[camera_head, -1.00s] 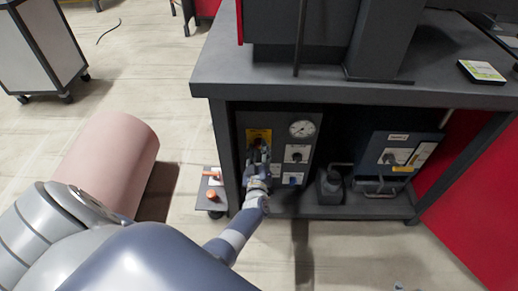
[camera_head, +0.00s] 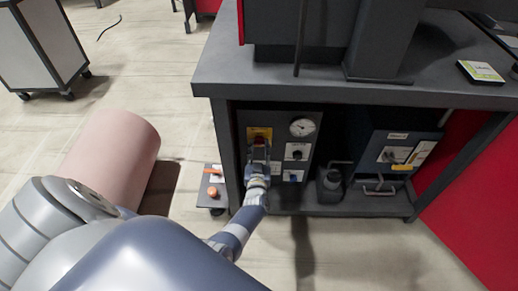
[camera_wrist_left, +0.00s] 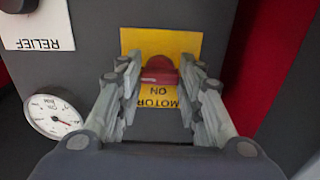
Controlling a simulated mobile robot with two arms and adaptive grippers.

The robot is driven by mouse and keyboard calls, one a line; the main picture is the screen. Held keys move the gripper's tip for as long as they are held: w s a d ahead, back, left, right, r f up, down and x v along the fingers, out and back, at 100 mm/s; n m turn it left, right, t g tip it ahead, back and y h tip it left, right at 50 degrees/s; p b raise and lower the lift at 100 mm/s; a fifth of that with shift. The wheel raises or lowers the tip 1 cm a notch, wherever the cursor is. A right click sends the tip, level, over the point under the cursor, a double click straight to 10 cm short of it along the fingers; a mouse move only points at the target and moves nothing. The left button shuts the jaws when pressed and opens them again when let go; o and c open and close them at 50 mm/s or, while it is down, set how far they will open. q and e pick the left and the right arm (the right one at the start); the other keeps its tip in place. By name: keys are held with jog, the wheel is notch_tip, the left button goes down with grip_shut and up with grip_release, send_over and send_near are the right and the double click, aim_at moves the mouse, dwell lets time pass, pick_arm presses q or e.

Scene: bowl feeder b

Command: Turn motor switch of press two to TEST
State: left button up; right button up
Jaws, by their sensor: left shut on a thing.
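The motor switch is a red knob (camera_wrist_left: 160,68) on a yellow plate (camera_wrist_left: 188,44) with the words MOTOR and ON, upside down in the left wrist view. The plate's top also shows in the head view (camera_head: 260,132), on the dark panel under the bench. My left gripper (camera_wrist_left: 157,76) has one finger on each side of the red knob and is shut on it. In the head view the left gripper (camera_head: 258,156) covers most of the switch. The knob's pointer and any TEST mark are not readable. My right gripper is not in view.
A gauge (camera_head: 302,127) and smaller controls sit right of the switch on the panel. A blue-grey box (camera_head: 393,152) and a dark can (camera_head: 331,184) stand farther right. The bench top (camera_head: 300,84) overhangs the panel. A small cart (camera_head: 213,190) stands beside the bench leg.

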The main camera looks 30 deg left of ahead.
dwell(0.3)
pick_arm(q)
jog(key=o, duration=1.1)
